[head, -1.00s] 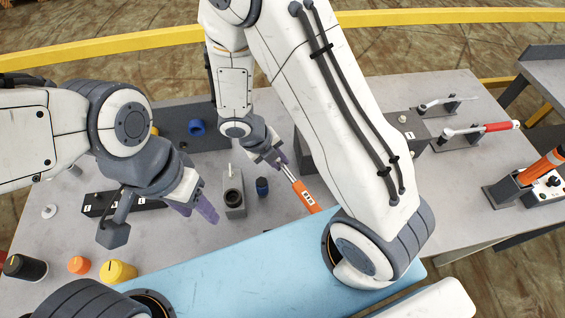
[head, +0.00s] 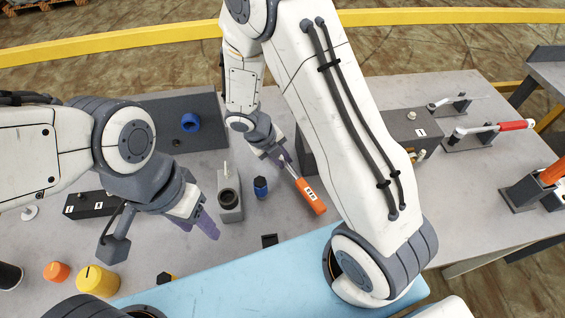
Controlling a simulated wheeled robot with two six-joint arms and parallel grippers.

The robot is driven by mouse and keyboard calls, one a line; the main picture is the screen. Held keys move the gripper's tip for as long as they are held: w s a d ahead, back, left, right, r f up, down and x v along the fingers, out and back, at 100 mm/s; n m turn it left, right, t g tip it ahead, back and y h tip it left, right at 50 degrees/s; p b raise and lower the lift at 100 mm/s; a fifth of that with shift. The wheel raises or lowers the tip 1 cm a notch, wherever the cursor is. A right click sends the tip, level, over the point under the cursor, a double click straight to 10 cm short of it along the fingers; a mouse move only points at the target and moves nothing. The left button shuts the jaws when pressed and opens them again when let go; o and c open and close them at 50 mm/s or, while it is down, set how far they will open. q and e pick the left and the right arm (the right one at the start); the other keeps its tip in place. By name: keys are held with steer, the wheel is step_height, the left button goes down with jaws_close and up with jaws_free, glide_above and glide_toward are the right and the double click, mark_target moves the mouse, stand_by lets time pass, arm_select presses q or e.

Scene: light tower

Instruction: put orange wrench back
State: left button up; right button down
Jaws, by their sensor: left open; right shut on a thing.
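The orange wrench has an orange handle (head: 309,196) with a white label and a metal shaft. It is in the middle of the head view, over the grey table. My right gripper (head: 285,160) is shut on its metal end, and the handle points down and to the right. Whether the handle touches the table I cannot tell. My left gripper (head: 210,224) is open and empty, left of the grey block with a round hole. A red-handled wrench (head: 500,127) rests on a dark holder at the right, with a metal wrench (head: 455,100) on another holder behind it.
A grey block (head: 230,204) and a blue socket (head: 261,187) stand between my grippers. Yellow (head: 98,281) and orange (head: 57,272) cylinders are at front left. A dark box marked 1 (head: 414,125) is behind my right arm. A light blue surface (head: 215,288) lies in front.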

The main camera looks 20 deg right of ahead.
steer(key=shift+r, duration=0.1)
steer(key=c, duration=0.8)
jaws_free()
